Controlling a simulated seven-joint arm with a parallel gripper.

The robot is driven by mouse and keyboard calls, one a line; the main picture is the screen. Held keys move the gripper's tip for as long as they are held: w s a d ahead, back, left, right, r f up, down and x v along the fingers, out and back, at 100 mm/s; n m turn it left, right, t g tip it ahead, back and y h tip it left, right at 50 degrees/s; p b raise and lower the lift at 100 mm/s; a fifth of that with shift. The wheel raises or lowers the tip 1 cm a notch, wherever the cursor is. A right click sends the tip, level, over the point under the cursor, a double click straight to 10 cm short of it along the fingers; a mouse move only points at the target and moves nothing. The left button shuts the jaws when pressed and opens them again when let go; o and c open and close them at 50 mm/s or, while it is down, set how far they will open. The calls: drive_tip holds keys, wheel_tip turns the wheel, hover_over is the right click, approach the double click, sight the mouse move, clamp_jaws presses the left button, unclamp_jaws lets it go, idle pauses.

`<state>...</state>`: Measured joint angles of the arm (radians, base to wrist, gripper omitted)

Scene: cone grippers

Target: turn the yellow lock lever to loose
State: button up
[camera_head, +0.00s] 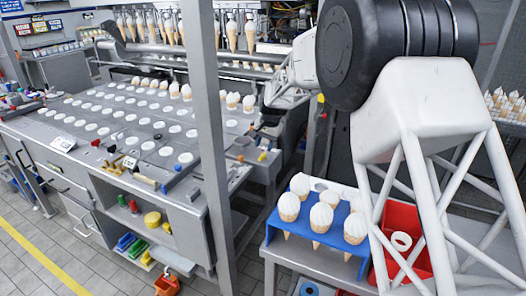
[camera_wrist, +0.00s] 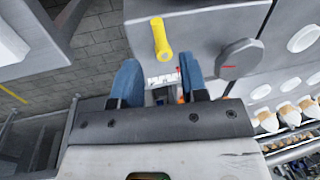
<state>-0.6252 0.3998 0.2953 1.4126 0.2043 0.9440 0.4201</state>
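The yellow lock lever (camera_wrist: 160,38) is a short bar with a rounded end on a grey panel, just beyond my fingertips in the wrist view. A small yellow piece (camera_head: 262,157) at the near right corner of the machine in the head view looks like the same lever. My gripper (camera_wrist: 160,70) is open, its two blue fingertips apart. No contact with the lever shows. A small white label (camera_wrist: 163,80) lies between the fingers; its text is too small to read. In the head view my gripper (camera_head: 268,118) is a dark, small shape above that corner.
A round grey knob (camera_wrist: 240,60) with a red mark stands right of the lever. A grey post (camera_head: 209,140) rises in front of the machine. A blue rack (camera_head: 335,238) of cones and a red bin (camera_head: 404,222) stand at the lower right.

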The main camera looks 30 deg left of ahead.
drive_tip(key=shift+d+r, duration=0.25)
drive_tip(key=shift+r, duration=1)
drive_tip(key=shift+d+r, duration=0.1)
drive_tip(key=s+d+r+t, duration=0.1)
drive_tip(key=s+d+r, duration=0.35)
drive_tip(key=d, duration=0.65)
drive_tip(key=s+d+r, duration=0.4)
drive_tip(key=d+r, duration=0.1)
drive_tip(key=d, duration=0.7)
drive_tip(key=s+d+r+t, duration=0.1)
drive_tip(key=s+d+r, duration=0.4)
drive_tip(key=d, duration=0.6)
drive_tip(key=s+d+r+h, duration=0.1)
drive_tip(key=s+d, duration=1.3)
drive_tip(key=s+d+f, duration=0.1)
drive_tip(key=s+d, duration=0.2)
drive_tip(key=s, duration=0.3)
drive_tip(key=s+d+f+h, duration=0.1)
drive_tip(key=s+d+f, duration=0.1)
drive_tip(key=s+d, duration=0.2)
drive_tip(key=s+d+f+m, duration=0.1)
drive_tip(key=s+d+f, duration=0.1)
drive_tip(key=s, duration=0.7)
drive_tip(key=shift+s+d+f+t, duration=0.25)
drive_tip(key=shift+d+t, duration=0.15)
drive_tip(key=shift+d, duration=0.35)
